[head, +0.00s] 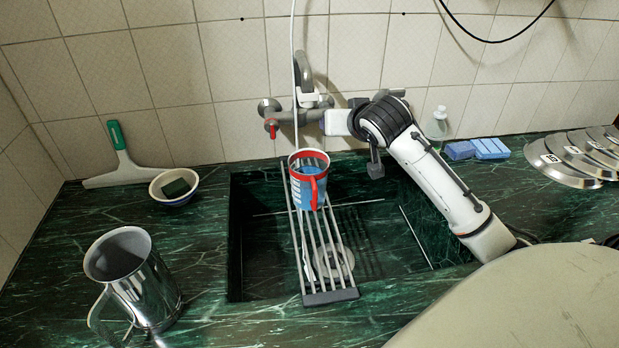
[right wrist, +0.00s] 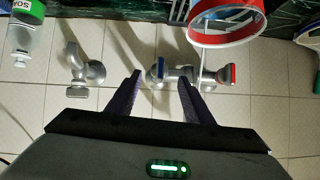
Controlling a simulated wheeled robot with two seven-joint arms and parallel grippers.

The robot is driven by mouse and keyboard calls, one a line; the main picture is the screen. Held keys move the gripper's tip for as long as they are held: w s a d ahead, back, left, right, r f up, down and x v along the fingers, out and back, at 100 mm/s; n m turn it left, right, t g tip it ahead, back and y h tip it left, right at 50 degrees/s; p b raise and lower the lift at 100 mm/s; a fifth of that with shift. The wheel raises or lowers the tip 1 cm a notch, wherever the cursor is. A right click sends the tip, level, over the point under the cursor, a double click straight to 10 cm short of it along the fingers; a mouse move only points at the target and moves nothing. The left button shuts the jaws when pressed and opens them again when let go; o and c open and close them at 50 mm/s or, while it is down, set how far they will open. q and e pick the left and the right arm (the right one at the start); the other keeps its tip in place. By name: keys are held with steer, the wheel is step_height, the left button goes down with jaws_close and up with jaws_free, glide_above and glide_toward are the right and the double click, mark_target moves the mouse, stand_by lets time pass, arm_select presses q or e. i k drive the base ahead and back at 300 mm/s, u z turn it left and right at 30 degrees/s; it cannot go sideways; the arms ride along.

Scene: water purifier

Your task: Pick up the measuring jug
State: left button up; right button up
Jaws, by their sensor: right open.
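The measuring jug (head: 308,185) is a blue cup with white markings, a red rim and a red handle facing front. It stands upright on a metal rack (head: 331,295) across the sink. My left gripper is not in view.
A wall tap (head: 297,115) is close behind the jug. A steel pitcher (head: 150,285) stands at front left. A bowl (head: 172,198) and squeegee (head: 125,170) are back left. A bottle (head: 438,125), blue sponges (head: 490,148) and metal lids (head: 562,172) are to the right.

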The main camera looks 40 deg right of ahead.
mark_target(310, 187)
steer(key=k, duration=1.5)
